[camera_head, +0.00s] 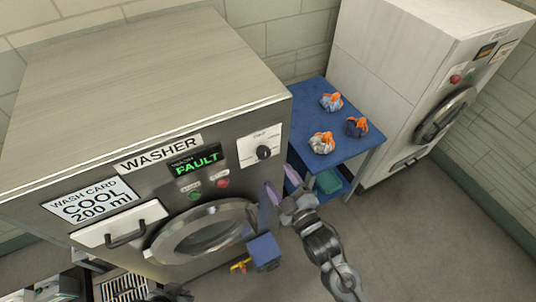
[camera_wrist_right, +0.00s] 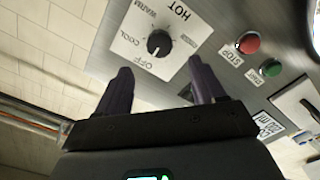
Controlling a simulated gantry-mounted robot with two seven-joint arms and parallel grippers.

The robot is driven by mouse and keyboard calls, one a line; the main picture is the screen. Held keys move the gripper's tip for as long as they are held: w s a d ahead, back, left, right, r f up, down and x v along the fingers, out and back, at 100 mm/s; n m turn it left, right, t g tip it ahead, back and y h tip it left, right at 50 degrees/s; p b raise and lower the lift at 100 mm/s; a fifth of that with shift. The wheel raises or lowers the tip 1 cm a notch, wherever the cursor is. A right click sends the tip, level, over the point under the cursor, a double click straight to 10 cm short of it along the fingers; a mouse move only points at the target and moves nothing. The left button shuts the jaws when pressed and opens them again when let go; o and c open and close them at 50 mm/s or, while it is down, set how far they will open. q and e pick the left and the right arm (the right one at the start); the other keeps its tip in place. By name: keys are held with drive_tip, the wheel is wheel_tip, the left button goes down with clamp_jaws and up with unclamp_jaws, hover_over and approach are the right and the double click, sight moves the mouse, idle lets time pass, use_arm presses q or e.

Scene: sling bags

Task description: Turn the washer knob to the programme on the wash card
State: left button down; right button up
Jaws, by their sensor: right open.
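The washer (camera_head: 215,125) has a dark round knob (camera_head: 263,152) on a white dial plate at its upper right front. The wash card (camera_head: 90,203) reads COOL, 200 ml. In the right wrist view the knob (camera_wrist_right: 158,42) is ringed by the words OFF, COOL, WARM and HOT; its pale mark appears to point towards OFF. My right gripper (camera_head: 282,185) is open and empty, below and right of the knob in the head view. Its two fingers (camera_wrist_right: 158,72) are apart, short of the dial and not touching it. A dark shape at the bottom edge may be my left gripper (camera_head: 172,294).
A drawer handle (camera_head: 125,234) and round door (camera_head: 205,232) are lower. A blue table (camera_head: 318,100) with several tied bags stands right of the washer, beside a second machine (camera_head: 400,70).

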sight(265, 155)
drive_tip(key=p+x, duration=0.1)
drive_tip(key=x, duration=0.7)
drive_tip(key=shift+w+a, duration=0.15)
drive_tip(key=shift+w, duration=0.15)
drive_tip(key=shift+c, duration=0.2)
drive_tip(key=c, duration=1)
drive_tip(key=shift+r+m, duration=0.1)
drive_tip(key=shift+m, duration=0.2)
